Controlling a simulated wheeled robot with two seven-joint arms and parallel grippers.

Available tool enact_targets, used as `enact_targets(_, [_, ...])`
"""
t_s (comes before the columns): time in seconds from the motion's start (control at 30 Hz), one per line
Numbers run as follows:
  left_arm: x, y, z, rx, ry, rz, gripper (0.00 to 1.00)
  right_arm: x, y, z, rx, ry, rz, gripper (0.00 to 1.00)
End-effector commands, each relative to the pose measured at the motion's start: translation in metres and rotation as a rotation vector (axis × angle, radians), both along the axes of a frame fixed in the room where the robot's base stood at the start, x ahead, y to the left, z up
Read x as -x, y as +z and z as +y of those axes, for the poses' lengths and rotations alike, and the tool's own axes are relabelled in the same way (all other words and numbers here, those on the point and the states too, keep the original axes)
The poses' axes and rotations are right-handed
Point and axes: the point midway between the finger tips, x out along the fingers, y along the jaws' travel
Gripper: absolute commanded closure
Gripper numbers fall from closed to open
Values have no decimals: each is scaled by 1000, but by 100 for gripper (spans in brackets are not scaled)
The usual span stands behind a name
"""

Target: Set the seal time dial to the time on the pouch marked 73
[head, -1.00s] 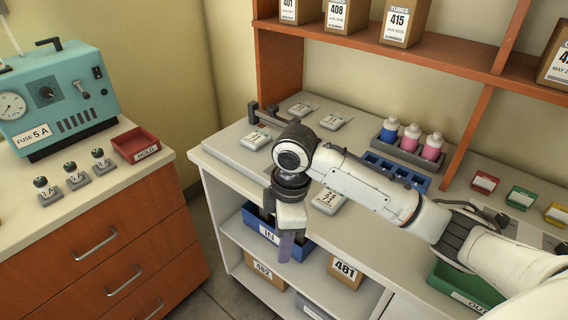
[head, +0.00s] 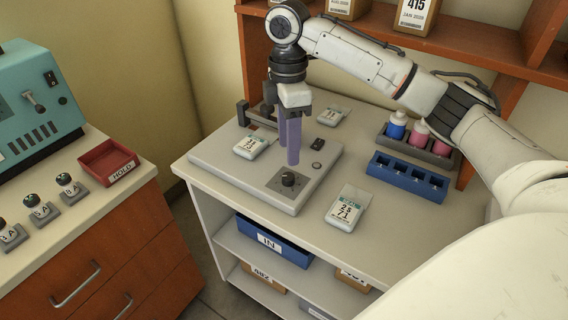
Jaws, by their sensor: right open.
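The seal time dial appears to be the dark knob (head: 288,179) on a square plate at the front corner of the grey sealer (head: 237,174). My right gripper (head: 292,155) is open and empty, pointing down over the sealer. Its purple fingers appear just above and behind the knob, with no clear contact. One pouch (head: 347,210) lies right of the sealer and seems to read "2 s" and "71". A second pouch (head: 253,146) lies on the sealer's left part, and a third (head: 333,115) lies behind; their print is too small to read. My left gripper is out of view.
A blue rack (head: 407,178) and a grey rack with blue and pink bottles (head: 417,143) stand at the right. A small black switch (head: 320,144) and round button (head: 317,166) sit behind the knob. A blue IN bin (head: 272,243) is on the shelf below.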

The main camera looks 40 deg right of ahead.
Motion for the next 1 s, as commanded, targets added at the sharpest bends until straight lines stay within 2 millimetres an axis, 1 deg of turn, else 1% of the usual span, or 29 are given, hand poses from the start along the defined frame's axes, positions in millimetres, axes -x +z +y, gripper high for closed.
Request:
enact_targets(0.03, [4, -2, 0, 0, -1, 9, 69, 1, -11, -1, 2, -1, 4, 57])
enact_targets(0.2, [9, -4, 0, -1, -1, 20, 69, 3, -43, 1, 1, 0, 3, 57])
enact_targets(0.3, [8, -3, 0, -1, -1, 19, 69, 3, -57, 1, 1, -1, 1, 57])
enact_targets(0.4, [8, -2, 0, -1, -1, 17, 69, 3, -68, 1, 1, -1, 0, 57])
enact_targets(0.53, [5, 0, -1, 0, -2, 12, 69, 4, -75, 1, 0, -1, -1, 57])
enact_targets(0.8, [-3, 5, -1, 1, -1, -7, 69, 4, -76, 2, -1, 0, -1, 57])
enact_targets(0.97, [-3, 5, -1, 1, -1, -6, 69, 4, -76, 2, -1, 0, -1, 84])
enact_targets(1.0, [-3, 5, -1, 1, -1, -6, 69, 4, -76, 2, 0, 0, -1, 91])
